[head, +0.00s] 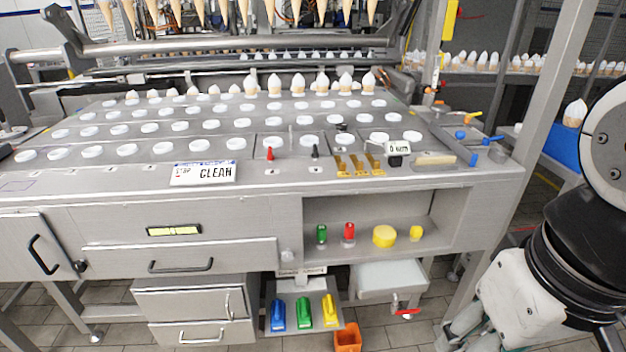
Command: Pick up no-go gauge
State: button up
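Two small handled pieces stand on the open shelf under the worktop, one green (321,235) and one red (349,233). They are side by side and upright, with a small gap between them. The red one may be the no-go gauge, but no readable label confirms it. A smaller red piece (270,153) also stands on the worktop, beside a black one (315,151). My arm (572,262) is at the right edge, apart from the shelf. I cannot make out any gripper fingers there.
A yellow round piece (384,236) and a smaller yellow one (415,233) share the shelf. The shelf's steel rim (375,252) runs along its front. A steel post (540,100) stands right.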

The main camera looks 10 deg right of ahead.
aim_at(348, 241)
jog(key=i+l+u, duration=0.2)
jog(key=l, duration=0.25)
jog(key=l+u, duration=0.15)
jog(key=l, duration=0.35)
jog(key=i+l+u, duration=0.2)
jog(key=l, duration=0.3)
jog(key=u, duration=1.1)
jog(key=k+j, duration=0.05)
